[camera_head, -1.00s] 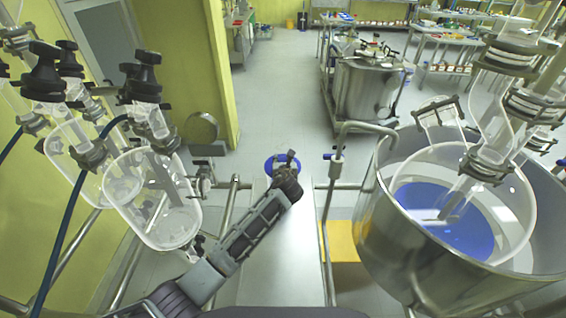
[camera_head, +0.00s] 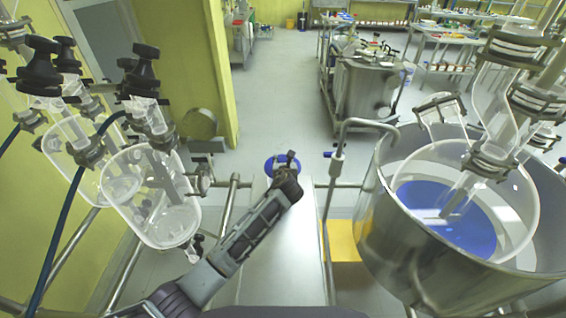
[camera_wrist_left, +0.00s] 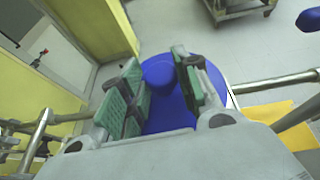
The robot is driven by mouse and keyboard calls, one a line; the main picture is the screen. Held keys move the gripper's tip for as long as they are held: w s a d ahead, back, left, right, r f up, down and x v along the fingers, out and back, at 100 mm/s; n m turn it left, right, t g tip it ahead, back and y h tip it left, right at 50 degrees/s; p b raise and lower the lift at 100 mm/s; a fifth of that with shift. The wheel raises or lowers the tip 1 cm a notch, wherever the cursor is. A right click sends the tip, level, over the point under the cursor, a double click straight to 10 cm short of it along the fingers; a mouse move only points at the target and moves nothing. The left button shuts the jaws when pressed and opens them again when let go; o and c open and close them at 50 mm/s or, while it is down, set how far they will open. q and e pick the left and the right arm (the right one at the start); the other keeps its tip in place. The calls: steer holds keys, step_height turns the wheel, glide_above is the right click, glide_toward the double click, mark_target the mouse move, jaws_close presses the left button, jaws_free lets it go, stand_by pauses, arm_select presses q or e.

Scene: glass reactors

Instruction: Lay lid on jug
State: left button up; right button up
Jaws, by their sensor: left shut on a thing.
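The blue lid (camera_head: 270,166) shows at the far end of the white tabletop in the head view, partly covered by my left gripper (camera_head: 287,159). In the left wrist view the round blue lid (camera_wrist_left: 172,114) has a raised knob between the green-padded fingers. My left gripper is shut on the lid. A thin pale rim shows along the lid's right edge in the wrist view. I cannot make out the jug; whether it is under the lid is hidden. My right gripper is not in view.
The white tabletop (camera_head: 262,270) is bare beside my arm. Glass vessels (camera_head: 150,205) stand at the left. A large steel pot (camera_head: 385,245) with glassware stands at the right. Metal rails (camera_head: 325,240) run beside the table. A steel tank (camera_head: 365,95) stands farther back.

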arm_select(q)
steer(key=shift+f, duration=0.4)
stand_by(0.5)
steer(key=o, duration=1.1)
steer(key=shift+s, duration=0.1)
steer(key=v, duration=1.1)
steer(key=shift+s+r, duration=0.15)
steer(key=shift+s, duration=0.25)
stand_by(0.4)
steer(key=shift+a, duration=0.1)
